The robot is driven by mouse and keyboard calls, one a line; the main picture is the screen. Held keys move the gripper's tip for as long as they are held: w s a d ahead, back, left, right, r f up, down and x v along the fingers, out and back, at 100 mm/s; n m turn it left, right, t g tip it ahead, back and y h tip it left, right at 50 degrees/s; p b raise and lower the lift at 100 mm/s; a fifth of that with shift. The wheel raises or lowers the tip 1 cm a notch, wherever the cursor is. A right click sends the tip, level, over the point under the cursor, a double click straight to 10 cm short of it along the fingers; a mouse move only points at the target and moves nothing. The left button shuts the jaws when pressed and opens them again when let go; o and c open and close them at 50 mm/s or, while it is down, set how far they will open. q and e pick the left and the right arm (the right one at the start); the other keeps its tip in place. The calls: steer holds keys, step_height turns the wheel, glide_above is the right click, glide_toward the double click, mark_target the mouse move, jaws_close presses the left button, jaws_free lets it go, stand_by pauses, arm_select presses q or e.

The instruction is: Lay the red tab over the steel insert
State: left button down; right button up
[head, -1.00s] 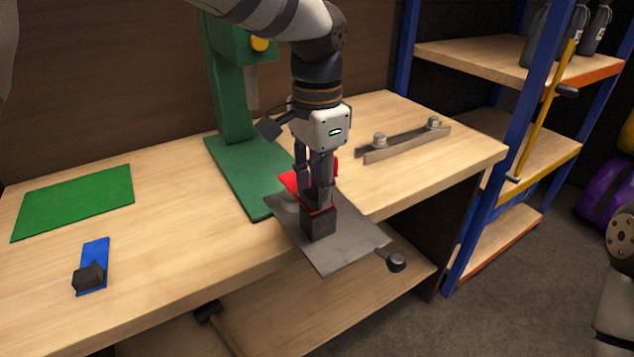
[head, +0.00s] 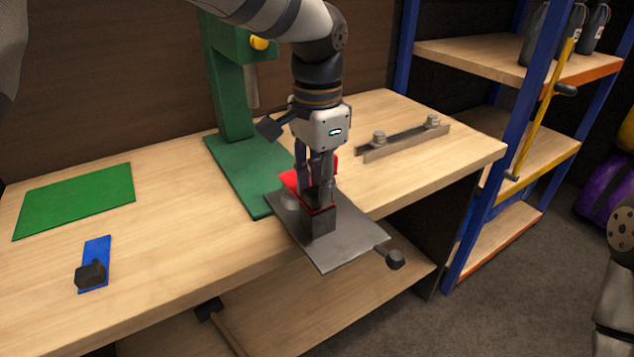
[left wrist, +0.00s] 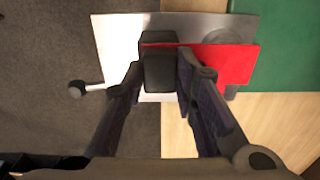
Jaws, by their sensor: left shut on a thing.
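The red tab (head: 296,181) is a flat red piece at my left gripper (head: 319,194). In the left wrist view the tab (left wrist: 228,64) reaches right from a dark block (left wrist: 160,73), with a thin red edge crossing that block. My left gripper (left wrist: 160,70) is shut on this block. In the head view another dark face (head: 317,225) shows below the red edge, over a grey steel plate (head: 345,250). I cannot tell whether the tab touches the plate, or where the steel insert is; the fingers hide part of it. My right gripper is out of view.
The plate overhangs the bench's front edge and has a dark knob (head: 395,259). A green press (head: 232,90) stands behind. A blue tab (head: 96,251) with a dark block and a green mat (head: 75,200) lie left. A metal bar (head: 405,144) with bolts lies right.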

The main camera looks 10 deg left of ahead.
arm_select(q)
steer(key=shift+r, duration=0.1)
stand_by(0.3)
steer(key=c, duration=1.2)
jaws_free()
step_height(320, 180, up, 12)
steer(key=shift+f, duration=0.1)
